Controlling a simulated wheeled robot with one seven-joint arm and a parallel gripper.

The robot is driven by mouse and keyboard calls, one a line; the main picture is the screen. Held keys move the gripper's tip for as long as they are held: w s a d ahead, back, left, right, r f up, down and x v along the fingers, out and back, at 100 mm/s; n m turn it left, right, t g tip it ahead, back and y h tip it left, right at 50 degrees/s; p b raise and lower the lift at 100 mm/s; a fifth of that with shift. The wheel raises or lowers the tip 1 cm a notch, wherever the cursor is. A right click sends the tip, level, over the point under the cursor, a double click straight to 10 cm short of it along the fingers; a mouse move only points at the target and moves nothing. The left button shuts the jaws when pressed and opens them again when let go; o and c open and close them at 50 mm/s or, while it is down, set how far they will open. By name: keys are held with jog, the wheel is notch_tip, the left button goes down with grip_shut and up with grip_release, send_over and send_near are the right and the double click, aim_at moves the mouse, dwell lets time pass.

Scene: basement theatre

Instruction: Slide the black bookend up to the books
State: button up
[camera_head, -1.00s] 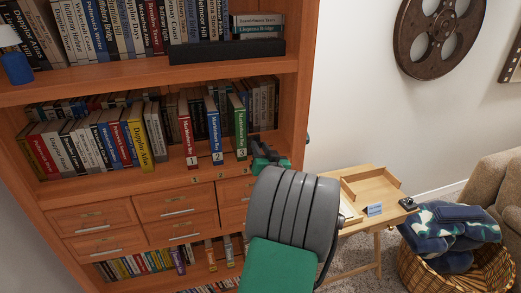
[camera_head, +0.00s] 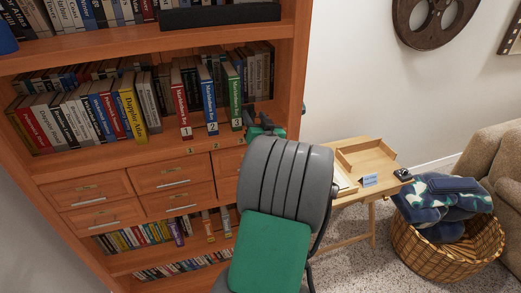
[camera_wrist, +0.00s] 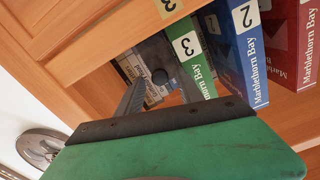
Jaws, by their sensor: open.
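Three Marlethorn Bay volumes stand on the middle shelf: red book 1 (camera_head: 182,100), blue book 2 (camera_head: 208,98) and green book 3 (camera_head: 233,97). In the wrist view green book 3 (camera_wrist: 190,55) is nearest my fingers, with blue book 2 (camera_wrist: 246,45) and red book 1 (camera_wrist: 295,40) to its right. My gripper (camera_head: 263,121) is open, just right of book 3 at the shelf's front. In the wrist view my gripper (camera_wrist: 160,92) partly covers a dark grey plate (camera_wrist: 153,55) beside book 3, likely the bookend. Whether my fingers touch it I cannot tell.
A shelf upright (camera_head: 290,80) stands close right of my gripper. Pale-spined books (camera_head: 262,72) stand further back. Doyljer Atlas (camera_head: 132,112) and several books fill the shelf's left. Drawers (camera_head: 175,187) lie below. A desk (camera_head: 365,160) and basket (camera_head: 445,250) stand right.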

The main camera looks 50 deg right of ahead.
jog(key=shift+r+p, duration=0.15)
jog(key=shift+p, duration=0.2)
jog(key=shift+s+d+r+p, duration=0.1)
jog(key=shift+p, duration=0.6)
jog(key=b+v, duration=0.4)
jog(key=v, duration=0.3)
jog(key=s+a+f+g+y, duration=0.2)
jog(key=a+f+y, duration=0.1)
jog(key=f, duration=0.5)
jog(key=s+a+f+g+y, duration=0.1)
jog(key=a+f+g+y, duration=0.15)
jog(key=f, duration=0.45)
jog(key=s+a+f+m+g+y, duration=0.2)
jog(key=s+a+f+g, duration=0.3)
jog(key=s+f, duration=0.3)
jog(key=shift+s+a+f+y+p, duration=0.25)
jog(key=shift+s+a+y+p, duration=0.1)
jog(key=shift+s+a+y, duration=0.4)
